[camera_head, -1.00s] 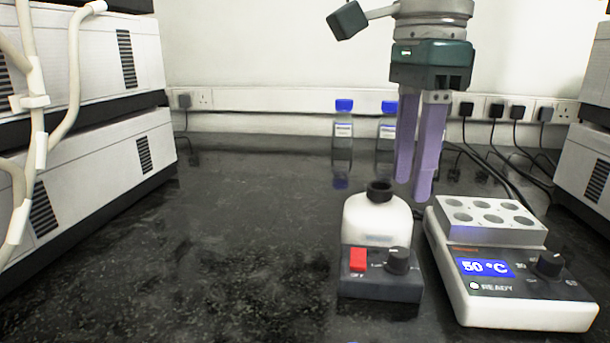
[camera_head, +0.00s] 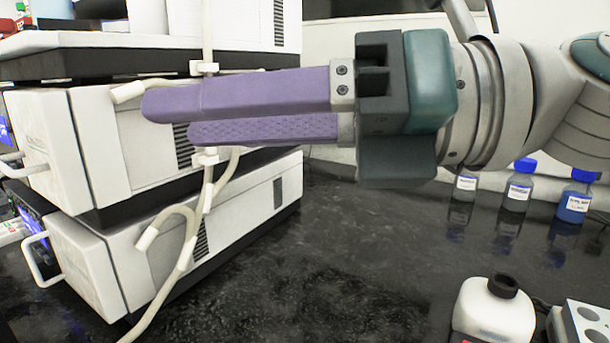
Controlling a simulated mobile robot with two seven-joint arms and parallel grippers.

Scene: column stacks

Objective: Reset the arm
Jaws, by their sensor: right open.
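My right gripper (camera_head: 165,117) reaches across the upper middle of the head view, with its two purple fingers pointing left. The fingers are apart and nothing is between them. They are in front of the stacked white units on the left, as seen from the head. My right arm comes in from the right edge. My left gripper is not in view.
White stacked instruments (camera_head: 105,255) with pale tubes (camera_head: 205,185) stand at left. Bottles with blue caps (camera_head: 515,193) stand at the back right. A white bottle (camera_head: 495,312) and a heating block (camera_head: 585,325) are at the lower right. The dark bench (camera_head: 350,270) is clear in the middle.

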